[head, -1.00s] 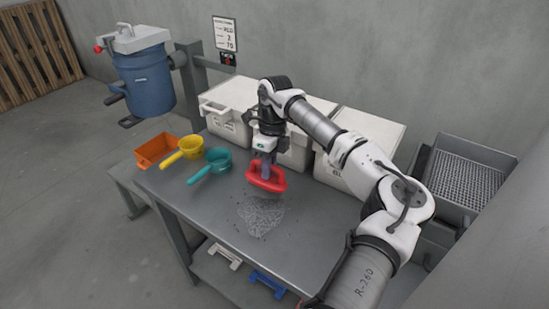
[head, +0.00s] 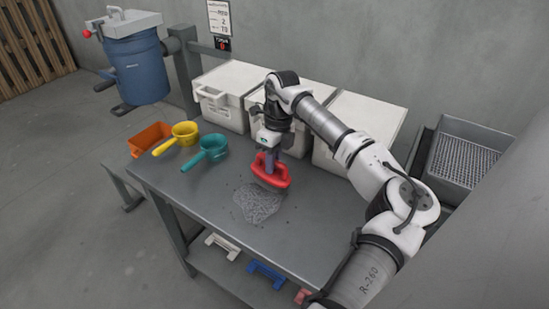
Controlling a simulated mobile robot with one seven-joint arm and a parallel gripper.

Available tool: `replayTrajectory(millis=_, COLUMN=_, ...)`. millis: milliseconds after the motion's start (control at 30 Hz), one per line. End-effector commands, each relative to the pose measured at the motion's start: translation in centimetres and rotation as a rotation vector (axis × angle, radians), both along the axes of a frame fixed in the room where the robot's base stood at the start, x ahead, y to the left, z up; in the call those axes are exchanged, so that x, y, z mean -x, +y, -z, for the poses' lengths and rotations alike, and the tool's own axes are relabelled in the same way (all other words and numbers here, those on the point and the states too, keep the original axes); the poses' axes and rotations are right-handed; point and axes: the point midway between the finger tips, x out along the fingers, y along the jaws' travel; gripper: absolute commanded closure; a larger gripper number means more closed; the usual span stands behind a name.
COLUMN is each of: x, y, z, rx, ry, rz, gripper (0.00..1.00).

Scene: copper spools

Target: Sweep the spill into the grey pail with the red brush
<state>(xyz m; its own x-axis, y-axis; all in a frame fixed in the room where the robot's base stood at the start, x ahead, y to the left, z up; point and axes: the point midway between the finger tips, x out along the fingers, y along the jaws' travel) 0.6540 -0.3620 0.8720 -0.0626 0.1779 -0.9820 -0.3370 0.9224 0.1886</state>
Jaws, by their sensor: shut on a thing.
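My gripper (head: 270,157) is shut on the red brush (head: 272,176) and holds it with the handle upward, over the metal table (head: 205,221). The spill (head: 258,203) is a roughly round patch of grey grains on the table, with a few stray grains around it. The brush is at the spill's far right edge; its underside is hidden, so I cannot tell if it touches the table. I cannot make out a grey pail in the view.
An orange bin (head: 151,138), a yellow scoop (head: 180,137) and a teal scoop (head: 207,151) are at the table's left end. White lidded boxes (head: 226,96) line the back. A blue drum (head: 138,72) hangs at the left. The table's front is clear.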

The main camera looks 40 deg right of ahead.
Motion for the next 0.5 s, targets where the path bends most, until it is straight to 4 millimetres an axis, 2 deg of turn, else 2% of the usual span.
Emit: replayTrajectory(millis=500, x=1.5, y=4.0, z=0.2, rx=-0.005, ry=0.004, rz=-0.001, gripper=1.0)
